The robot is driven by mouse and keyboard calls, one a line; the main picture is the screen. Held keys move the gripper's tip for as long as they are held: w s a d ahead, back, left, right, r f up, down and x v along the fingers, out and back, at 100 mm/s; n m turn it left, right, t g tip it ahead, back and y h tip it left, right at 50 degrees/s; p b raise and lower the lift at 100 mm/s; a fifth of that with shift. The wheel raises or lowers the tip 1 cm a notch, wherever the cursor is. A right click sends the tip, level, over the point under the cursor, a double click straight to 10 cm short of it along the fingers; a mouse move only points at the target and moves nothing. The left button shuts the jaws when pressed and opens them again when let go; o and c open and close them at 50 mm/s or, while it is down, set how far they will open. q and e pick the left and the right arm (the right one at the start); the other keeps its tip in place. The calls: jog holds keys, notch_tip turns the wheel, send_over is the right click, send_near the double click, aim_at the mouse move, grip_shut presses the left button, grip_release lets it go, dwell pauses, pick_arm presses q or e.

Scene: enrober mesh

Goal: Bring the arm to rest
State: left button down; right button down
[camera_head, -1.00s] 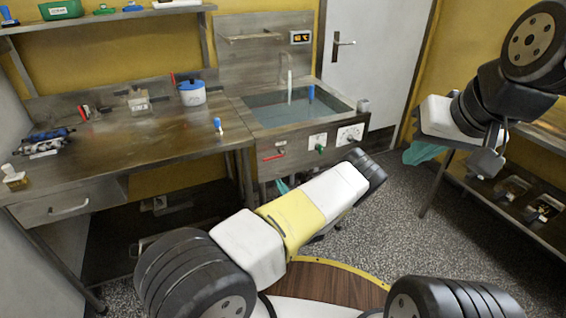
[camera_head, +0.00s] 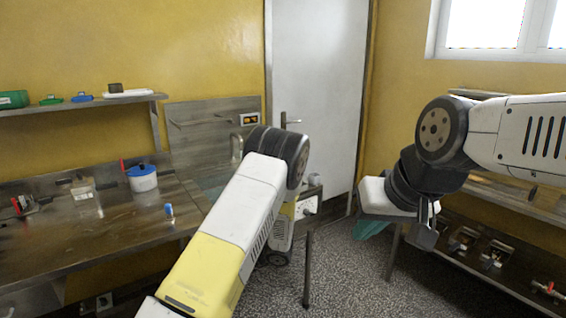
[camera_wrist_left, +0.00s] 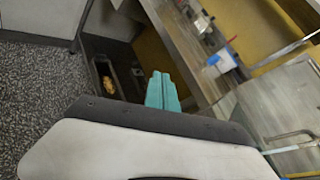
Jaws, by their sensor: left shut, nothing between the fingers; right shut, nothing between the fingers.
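My right gripper (camera_head: 372,229) hangs at the right of the head view, below its white wrist housing. Its teal fingers are shut and empty, above the speckled floor. My left arm rises from the bottom of the head view and bends down in front of the sink. Its gripper is hidden there. In the left wrist view my left gripper (camera_wrist_left: 162,92) shows two teal fingers together, shut with nothing between them. They stand out past the wrist housing, and the workbench shows beyond them.
A steel workbench (camera_head: 90,245) at left bears a white pot with a blue lid (camera_head: 142,178) and a small blue-topped item (camera_head: 169,212). My left arm hides most of the sink. A white door (camera_head: 325,90) stands behind. A rack (camera_head: 480,262) holds items at right.

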pick_arm(q)
jog(key=s+d+r+n+h, duration=0.3)
jog(key=s+r+n+h, duration=0.1)
jog(key=s+r, duration=0.5)
jog(key=s+d+r+n+t+h, duration=0.1)
jog(key=s+d+r+n+h, duration=0.2)
jog(key=s+r+n+h, duration=0.2)
jog(key=s+d+r+n+t+h, duration=0.1)
jog(key=s+d+r+n+h, duration=0.2)
jog(key=s+r, duration=0.9)
notch_tip(320, 180, up, 2)
jog(key=n+h, duration=0.2)
jog(key=h, duration=0.2)
jog(key=shift+s+d, duration=0.2)
jog(key=shift+s, duration=0.2)
